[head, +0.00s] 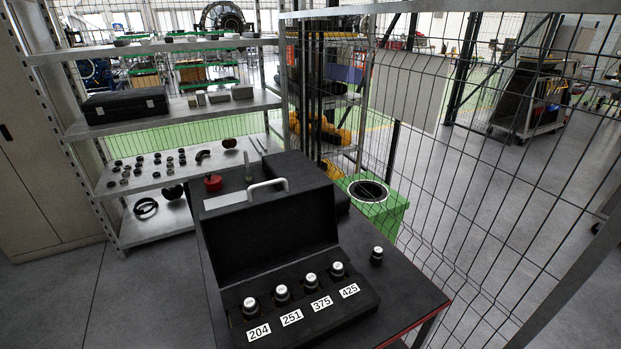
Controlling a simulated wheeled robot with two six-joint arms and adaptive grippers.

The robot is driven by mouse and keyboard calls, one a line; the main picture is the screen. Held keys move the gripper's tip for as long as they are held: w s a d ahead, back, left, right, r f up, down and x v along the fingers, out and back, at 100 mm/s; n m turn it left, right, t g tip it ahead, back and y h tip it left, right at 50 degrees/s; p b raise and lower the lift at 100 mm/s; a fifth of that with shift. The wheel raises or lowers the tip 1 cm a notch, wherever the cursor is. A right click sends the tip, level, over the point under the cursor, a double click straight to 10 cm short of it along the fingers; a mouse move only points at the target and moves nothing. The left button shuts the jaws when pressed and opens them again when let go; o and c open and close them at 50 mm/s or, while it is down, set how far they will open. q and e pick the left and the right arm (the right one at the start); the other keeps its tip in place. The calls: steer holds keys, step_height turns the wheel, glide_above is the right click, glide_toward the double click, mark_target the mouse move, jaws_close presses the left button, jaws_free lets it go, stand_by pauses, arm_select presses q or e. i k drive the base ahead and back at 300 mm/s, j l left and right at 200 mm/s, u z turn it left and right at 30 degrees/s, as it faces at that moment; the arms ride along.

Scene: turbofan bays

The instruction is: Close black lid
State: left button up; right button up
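The black lid (262,228) stands open and upright at the back of a black case (355,308) on the dark table. A light metal handle (267,188) is on the lid's upper edge. The case's front holds a row of several silver-topped black pieces (282,293), with white labels 204, 251, 375 and 425 in front of them. Neither of my grippers shows in the head view.
A similar silver-topped piece (377,254) stands on the table (413,291) right of the case. A red round object (213,182) is behind the lid. A wire fence (480,200) runs along the right. Metal shelves (190,110) stand behind at left.

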mark_target(250, 238)
steer(key=j+z, duration=0.15)
steer(key=j, duration=0.5)
steer(key=j+z, duration=0.15)
steer(key=j, duration=0.5)
steer(key=k+j+z, duration=0.15)
steer(key=j, duration=0.5)
steer(key=i+l, duration=0.1)
steer(key=l, duration=0.25)
steer(key=i+l, duration=0.1)
steer(key=l, duration=0.25)
